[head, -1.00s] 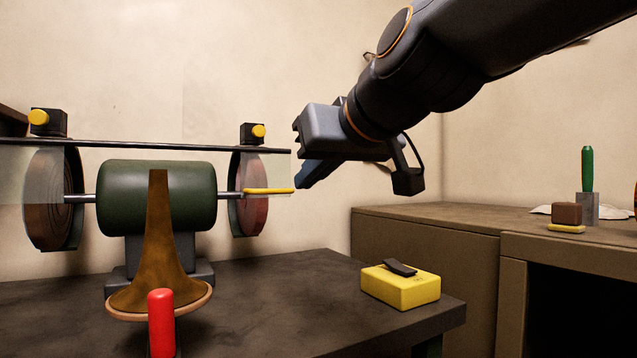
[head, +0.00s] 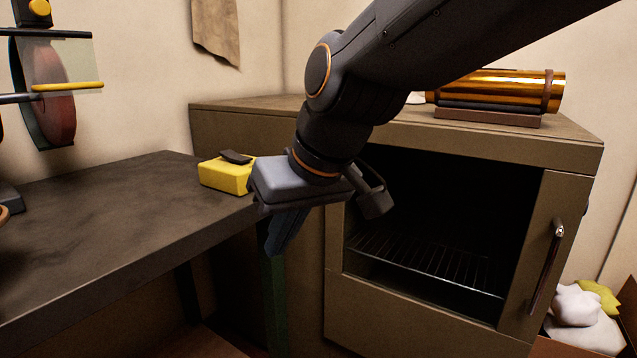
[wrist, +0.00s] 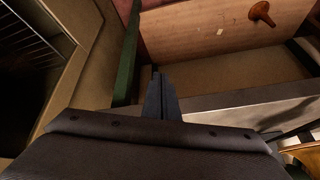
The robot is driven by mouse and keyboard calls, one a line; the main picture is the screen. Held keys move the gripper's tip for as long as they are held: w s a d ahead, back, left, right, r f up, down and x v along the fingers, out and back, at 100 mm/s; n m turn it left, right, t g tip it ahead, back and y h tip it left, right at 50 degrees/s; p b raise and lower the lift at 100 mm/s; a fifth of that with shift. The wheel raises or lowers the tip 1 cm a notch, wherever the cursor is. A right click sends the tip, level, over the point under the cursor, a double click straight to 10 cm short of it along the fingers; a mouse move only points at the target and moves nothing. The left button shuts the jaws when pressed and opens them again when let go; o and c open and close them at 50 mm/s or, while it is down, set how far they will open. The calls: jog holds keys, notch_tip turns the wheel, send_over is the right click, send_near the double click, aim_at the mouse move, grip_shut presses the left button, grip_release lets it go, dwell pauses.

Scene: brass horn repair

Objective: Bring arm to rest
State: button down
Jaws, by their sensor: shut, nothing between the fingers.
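My gripper (head: 283,235) hangs from my arm in the head view, with its fingers pointing down. It is beside the right edge of the dark workbench (head: 110,225) and in front of the brown cabinet. In the wrist view my gripper (wrist: 160,97) shows its fingers together, with nothing between them. My arm comes in from the top right of the head view and bends down at the wrist.
A yellow box (head: 225,176) with a black top sits at the bench's far right corner. The brown cabinet (head: 480,140) has an open, dark rack compartment. A brass cylinder (head: 510,90) lies on it. A grinding wheel (head: 50,95) stands at left.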

jog(key=s+d+f+m+g+h, duration=0.2)
jog(key=s+d+f, duration=0.35)
jog(key=d, duration=0.25)
jog(key=s+d+f+m+g+h, duration=0.2)
jog(key=s+d+f, duration=0.2)
jog(key=d+f, duration=0.3)
jog(key=d+r+m+p, duration=0.3)
jog(key=d+r+p, duration=0.7)
jog(key=p, duration=1)
notch_tip(320, 180, up, 2)
jog(key=shift+r+p, duration=0.25)
jog(key=shift+p, duration=0.15)
